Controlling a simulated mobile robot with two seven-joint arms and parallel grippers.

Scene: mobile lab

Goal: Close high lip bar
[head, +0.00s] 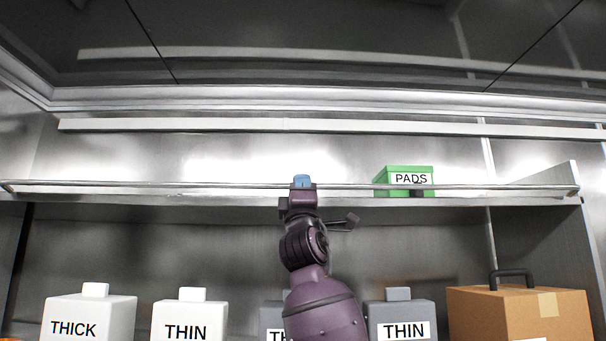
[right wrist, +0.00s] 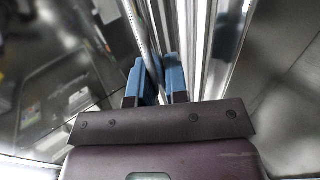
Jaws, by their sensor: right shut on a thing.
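The high lip bar (head: 130,184) is a thin metal rail running along the front of the upper shelf (head: 480,201) in the head view. It sits just above the shelf's front edge. My right gripper (head: 303,181) reaches up to it near the middle, with its blue fingertips at the rail. In the right wrist view, my blue fingers (right wrist: 157,82) are shut on the bar (right wrist: 143,45), which runs between them. My left gripper is in neither view.
A green PADS box (head: 410,172) stands on the upper shelf behind the bar, right of my gripper. Below are a white THICK container (head: 90,312), a white THIN one (head: 188,312), grey containers (head: 400,310) and a cardboard box (head: 480,312) with a dark handle.

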